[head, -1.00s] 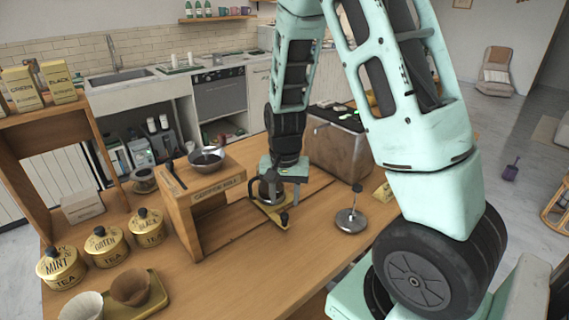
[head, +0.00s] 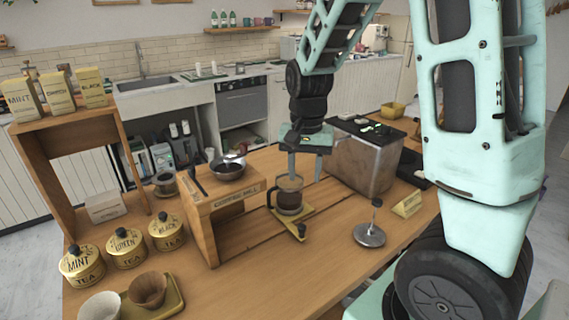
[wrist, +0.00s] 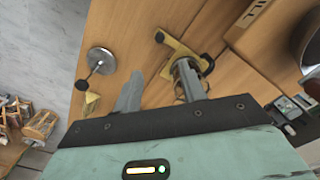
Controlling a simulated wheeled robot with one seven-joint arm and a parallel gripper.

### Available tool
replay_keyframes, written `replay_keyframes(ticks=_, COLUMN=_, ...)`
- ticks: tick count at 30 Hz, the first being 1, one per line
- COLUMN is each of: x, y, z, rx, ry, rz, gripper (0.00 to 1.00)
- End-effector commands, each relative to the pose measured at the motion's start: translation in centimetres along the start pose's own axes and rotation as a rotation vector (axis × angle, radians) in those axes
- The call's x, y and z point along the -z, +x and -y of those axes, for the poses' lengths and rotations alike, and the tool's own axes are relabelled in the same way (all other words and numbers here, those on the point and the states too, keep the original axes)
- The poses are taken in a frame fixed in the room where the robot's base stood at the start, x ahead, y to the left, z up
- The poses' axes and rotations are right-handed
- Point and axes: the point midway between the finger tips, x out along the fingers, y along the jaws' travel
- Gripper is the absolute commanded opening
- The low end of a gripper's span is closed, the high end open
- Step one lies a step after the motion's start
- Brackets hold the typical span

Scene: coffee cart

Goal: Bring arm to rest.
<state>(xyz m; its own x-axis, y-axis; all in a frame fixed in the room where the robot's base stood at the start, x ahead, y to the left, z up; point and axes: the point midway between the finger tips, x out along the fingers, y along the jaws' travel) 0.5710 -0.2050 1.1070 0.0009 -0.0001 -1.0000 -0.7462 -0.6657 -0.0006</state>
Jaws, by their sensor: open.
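My gripper (head: 305,165) is open and empty, raised just behind and above the glass coffee carafe (head: 289,196). Its two grey fingers also show spread apart in the wrist view (wrist: 160,88). The carafe holds dark coffee and stands upright on a yellow tray (head: 291,220) beside the wooden coffee mill stand (head: 238,210). In the wrist view the carafe (wrist: 190,66) is partly hidden behind one finger. I cannot tell whether the finger touches it.
A metal plunger lid with a rod (head: 370,234) lies on the counter right of the carafe. A large metal box (head: 362,160) stands behind it. A yellow sign (head: 407,204) is at right. Tea tins (head: 126,248) and a dripper tray (head: 172,303) fill the left front.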

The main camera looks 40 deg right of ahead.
Motion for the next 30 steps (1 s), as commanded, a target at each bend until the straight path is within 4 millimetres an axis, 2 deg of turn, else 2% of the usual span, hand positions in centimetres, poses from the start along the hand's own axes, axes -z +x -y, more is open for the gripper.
replay_keyframes(ticks=7, x=-0.1, y=0.0, z=0.0, rx=0.000, ry=-0.002, rz=0.001, gripper=0.41)
replay_keyframes(ticks=11, x=-2.2, y=-0.1, z=1.6, rx=0.013, ry=-0.101, rz=0.010, gripper=0.41)
replay_keyframes(ticks=14, x=-6.7, y=-0.4, z=4.3, rx=0.036, ry=-0.300, rz=0.023, gripper=0.41)
replay_keyframes(ticks=17, x=-13.1, y=-0.8, z=6.6, rx=0.059, ry=-0.577, rz=0.034, gripper=0.41)
replay_keyframes(ticks=18, x=-15.8, y=-0.9, z=7.1, rx=0.066, ry=-0.694, rz=0.035, gripper=0.41)
replay_keyframes(ticks=21, x=-22.1, y=-1.2, z=7.3, rx=0.074, ry=-0.983, rz=0.033, gripper=0.41)
replay_keyframes(ticks=24, x=-27.1, y=-1.2, z=6.3, rx=0.072, ry=-1.232, rz=0.025, gripper=0.41)
replay_keyframes(ticks=27, x=-30.3, y=-1.1, z=5.1, rx=0.065, ry=-1.408, rz=0.014, gripper=0.41)
replay_keyframes(ticks=30, x=-31.8, y=-1.0, z=4.4, rx=0.060, ry=-1.500, rz=0.008, gripper=0.41)
